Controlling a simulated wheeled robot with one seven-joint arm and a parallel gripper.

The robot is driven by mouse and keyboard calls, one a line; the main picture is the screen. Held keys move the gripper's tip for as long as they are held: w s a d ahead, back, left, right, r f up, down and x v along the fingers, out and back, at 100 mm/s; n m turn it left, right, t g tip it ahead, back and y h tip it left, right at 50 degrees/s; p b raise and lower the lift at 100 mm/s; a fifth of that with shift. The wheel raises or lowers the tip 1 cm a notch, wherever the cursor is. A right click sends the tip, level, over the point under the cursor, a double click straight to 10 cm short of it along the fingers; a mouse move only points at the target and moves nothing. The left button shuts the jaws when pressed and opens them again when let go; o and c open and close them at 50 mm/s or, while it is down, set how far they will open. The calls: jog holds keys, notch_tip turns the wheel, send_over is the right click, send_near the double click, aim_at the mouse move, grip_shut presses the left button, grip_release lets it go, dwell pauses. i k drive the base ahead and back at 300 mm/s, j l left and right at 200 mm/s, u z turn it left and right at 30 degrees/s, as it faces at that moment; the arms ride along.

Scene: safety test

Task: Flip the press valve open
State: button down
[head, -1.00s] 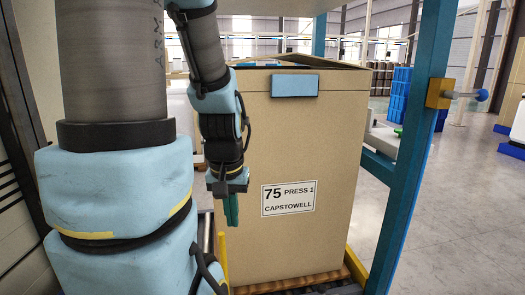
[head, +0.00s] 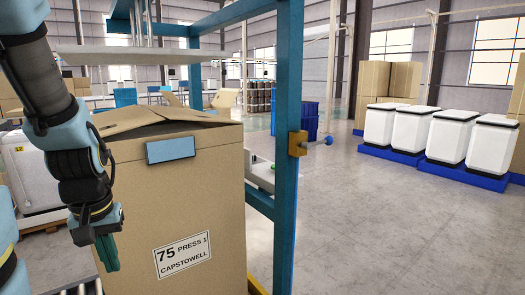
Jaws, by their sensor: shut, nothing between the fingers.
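The valve is likely the yellow block (head: 297,143) on the teal post (head: 287,200), with a short lever ending in a blue knob (head: 328,140). The lever points right, roughly level. My gripper (head: 108,254) hangs at the lower left with its green fingers pointing down. The fingers are together and hold nothing. It is in front of the left side of the cardboard box and well to the left of the valve, apart from it.
The tall cardboard box (head: 205,215), labelled "75 PRESS 1 CAPSTOWELL", stands between my gripper and the post. White bins (head: 455,135) on blue pallets stand at the back right. The floor (head: 400,230) right of the post is clear.

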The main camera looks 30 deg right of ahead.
aim_at(328, 140)
jog(key=l+z, duration=0.15)
jog(key=l, duration=1.05)
jog(key=i+l+z, duration=0.2)
jog(key=z, duration=0.15)
